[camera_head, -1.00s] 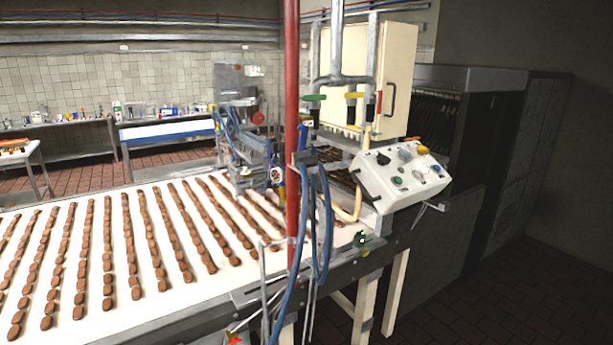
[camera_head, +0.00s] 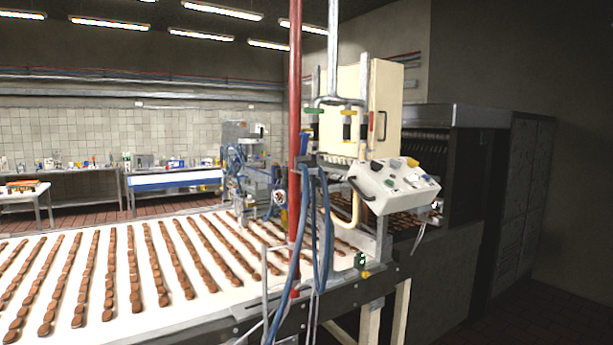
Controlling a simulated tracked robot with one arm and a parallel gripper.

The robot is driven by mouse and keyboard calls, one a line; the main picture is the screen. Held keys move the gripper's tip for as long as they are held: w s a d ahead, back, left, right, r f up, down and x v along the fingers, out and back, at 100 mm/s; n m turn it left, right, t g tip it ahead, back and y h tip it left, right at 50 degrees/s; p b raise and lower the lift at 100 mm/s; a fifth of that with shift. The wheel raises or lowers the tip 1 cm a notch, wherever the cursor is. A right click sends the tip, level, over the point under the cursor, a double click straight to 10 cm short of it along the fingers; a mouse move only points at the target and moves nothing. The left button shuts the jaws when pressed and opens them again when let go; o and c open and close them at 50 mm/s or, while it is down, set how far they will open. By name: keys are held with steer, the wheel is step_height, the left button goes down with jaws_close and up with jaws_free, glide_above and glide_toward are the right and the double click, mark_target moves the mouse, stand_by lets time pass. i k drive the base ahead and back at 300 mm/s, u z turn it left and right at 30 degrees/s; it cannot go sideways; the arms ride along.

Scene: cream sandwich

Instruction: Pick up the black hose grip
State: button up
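No part of my gripper shows. Small dark fittings hang below the green valve handle (camera_head: 314,111) and the yellow valve handle (camera_head: 348,112), in front of the cream cabinet (camera_head: 386,85). One dark fitting (camera_head: 347,131) sits under the yellow handle. Blue hoses (camera_head: 324,225) hang in loops beside the red vertical pipe (camera_head: 294,120), with a dark piece near their top. I cannot tell which of these dark pieces is the black hose grip; they are too small and far away.
A white conveyor (camera_head: 205,310) with rows of brown biscuits fills the lower left. A control box (camera_head: 395,185) stands at its right end. A dark machine (camera_head: 470,150) is behind it on the right. Tables stand along the tiled back wall. Dark floor is clear at lower right.

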mark_target(312, 163)
steer(key=z, duration=0.8)
steer(key=i, duration=1.65)
steer(key=u, duration=0.55)
steer(key=i, duration=0.75)
steer(key=u, duration=0.65)
